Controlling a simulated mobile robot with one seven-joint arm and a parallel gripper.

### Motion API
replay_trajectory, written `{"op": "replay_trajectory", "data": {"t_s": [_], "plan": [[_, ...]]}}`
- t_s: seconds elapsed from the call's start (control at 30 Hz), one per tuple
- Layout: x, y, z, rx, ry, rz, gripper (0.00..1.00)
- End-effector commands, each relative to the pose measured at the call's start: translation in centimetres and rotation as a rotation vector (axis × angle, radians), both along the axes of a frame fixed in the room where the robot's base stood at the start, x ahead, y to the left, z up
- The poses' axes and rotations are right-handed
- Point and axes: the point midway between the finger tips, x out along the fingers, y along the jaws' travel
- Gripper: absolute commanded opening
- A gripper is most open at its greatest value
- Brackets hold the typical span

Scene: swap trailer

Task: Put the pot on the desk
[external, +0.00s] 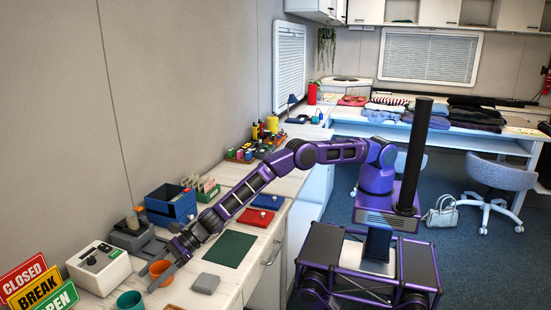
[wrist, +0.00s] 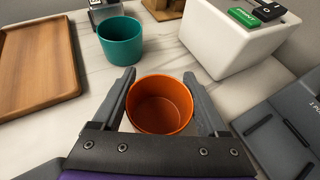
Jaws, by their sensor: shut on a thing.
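An orange pot (wrist: 160,104) is between the two fingers of my gripper (wrist: 159,76), which is shut on it from both sides. The pot is upright and its open inside looks empty. In the external view the orange pot (external: 160,269) is at the near end of the long white counter (external: 205,267). I cannot tell whether its base touches the counter. A teal pot (wrist: 121,40) stands apart, ahead and to the left in the wrist view. It also shows at the lower edge of the external view (external: 130,301). A long desk (external: 435,130) with folded clothes stands at the back.
A white box with a green button (external: 100,266), a grey device (external: 137,236) and a blue bin (external: 171,204) stand near my gripper. A wooden tray (wrist: 38,65) lies left of the teal pot. A green mat (external: 229,249) and grey block (external: 206,283) lie on the counter.

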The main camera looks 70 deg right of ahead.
Motion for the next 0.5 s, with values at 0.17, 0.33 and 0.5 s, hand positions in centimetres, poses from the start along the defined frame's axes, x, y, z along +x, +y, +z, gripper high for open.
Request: {"op": "replay_trajectory", "data": {"t_s": [0.17, 0.33, 0.5], "plan": [[0.02, -0.01, -0.17, 0.0, 0.0, 0.0, 0.22], [0.02, -0.03, -0.3, -0.001, 0.0, -0.001, 0.9], [0.02, -0.03, -0.31, -0.001, 0.0, -0.001, 1.0]]}}
